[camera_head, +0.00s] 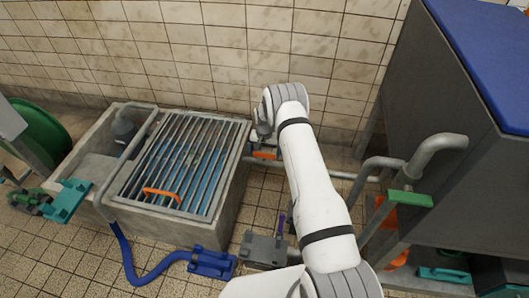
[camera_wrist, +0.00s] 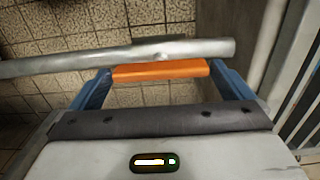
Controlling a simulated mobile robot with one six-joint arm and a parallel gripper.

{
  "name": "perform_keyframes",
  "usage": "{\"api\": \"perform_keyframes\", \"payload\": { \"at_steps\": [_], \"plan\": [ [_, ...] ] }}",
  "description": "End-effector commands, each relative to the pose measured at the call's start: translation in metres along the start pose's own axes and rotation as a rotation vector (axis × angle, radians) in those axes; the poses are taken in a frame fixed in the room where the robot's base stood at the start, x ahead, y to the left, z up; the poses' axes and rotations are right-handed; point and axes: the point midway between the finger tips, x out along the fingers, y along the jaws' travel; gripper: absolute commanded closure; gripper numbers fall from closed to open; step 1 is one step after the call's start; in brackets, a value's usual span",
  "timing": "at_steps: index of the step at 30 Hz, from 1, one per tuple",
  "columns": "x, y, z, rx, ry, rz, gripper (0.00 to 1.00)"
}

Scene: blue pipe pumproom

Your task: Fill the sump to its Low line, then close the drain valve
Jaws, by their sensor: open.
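The concrete sump (camera_head: 230,206) stands at left centre in the head view under a metal grating (camera_head: 185,160). Blue shows between its bars; no level line can be made out. My gripper (camera_wrist: 160,70) is open at the sump's right side, mostly hidden by my arm in the head view. An orange bar (camera_wrist: 158,71) spans the gap between my blue fingers; I cannot tell whether they touch it. It seems to be the orange piece by the pipe in the head view (camera_head: 265,154). No label shows which part is the drain valve.
A grey pipe (camera_wrist: 150,53) crosses just beyond my fingers. An orange handle (camera_head: 163,194) lies on the grating. A blue hose (camera_head: 132,262) runs along the floor to a blue fitting (camera_head: 212,263). A dark cabinet (camera_head: 425,90) and pipes with a green piece (camera_head: 409,198) stand right.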

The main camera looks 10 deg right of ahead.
Motion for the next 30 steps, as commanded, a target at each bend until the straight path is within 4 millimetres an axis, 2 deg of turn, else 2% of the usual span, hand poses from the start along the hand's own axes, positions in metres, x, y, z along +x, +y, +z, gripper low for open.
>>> {"api": "perform_keyframes", "payload": {
  "at_steps": [4,14,23,30],
  "plan": [
    [-0.0004,0.0002,-0.0001,0.0,0.0,0.0,0.01],
    [-0.0005,0.0007,-0.0001,0.001,-0.001,0.0,0.28],
    [0.0003,0.0011,-0.0002,0.036,-0.001,0.0,0.28],
    [0.0013,0.0011,-0.0004,0.169,-0.002,0.0,0.28]
  ]
}}
